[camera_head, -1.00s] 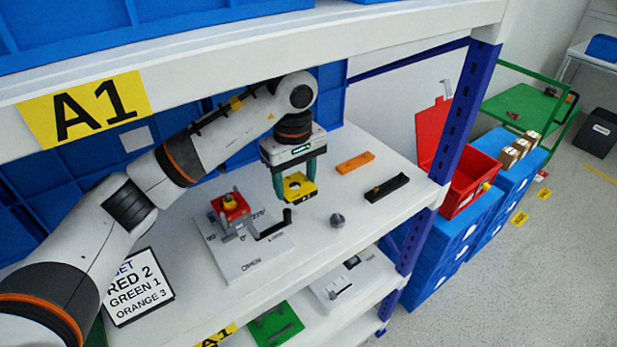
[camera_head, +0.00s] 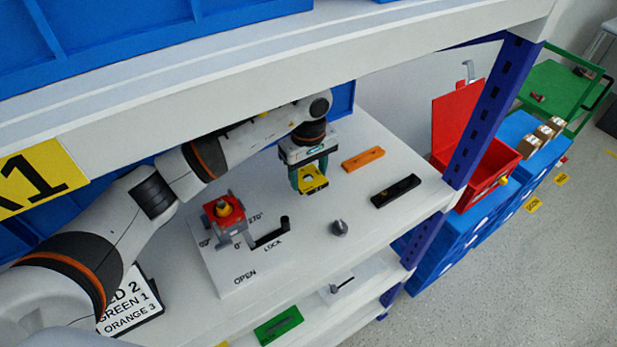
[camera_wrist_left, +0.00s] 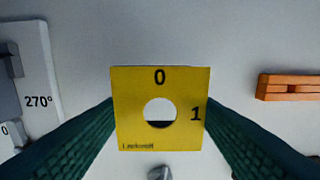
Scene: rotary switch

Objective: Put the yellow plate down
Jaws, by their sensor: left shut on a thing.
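The yellow plate (camera_head: 312,180) is square with a round hole in its middle and the marks 0 and 1. In the left wrist view the plate (camera_wrist_left: 160,82) sits between the two green fingers. My left gripper (camera_head: 309,178) is shut on its left and right edges and holds it over the white shelf (camera_head: 350,225), between the switch base and the orange bar. The gap below the plate is hard to judge. My right gripper is not in view.
The switch base (camera_head: 240,280) with a red block (camera_head: 224,211) and a black lever (camera_head: 270,235) stands to the left. A grey knob (camera_head: 339,228) lies in front. An orange bar (camera_head: 363,159) and a black bar (camera_head: 396,191) lie to the right. The shelf above limits height.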

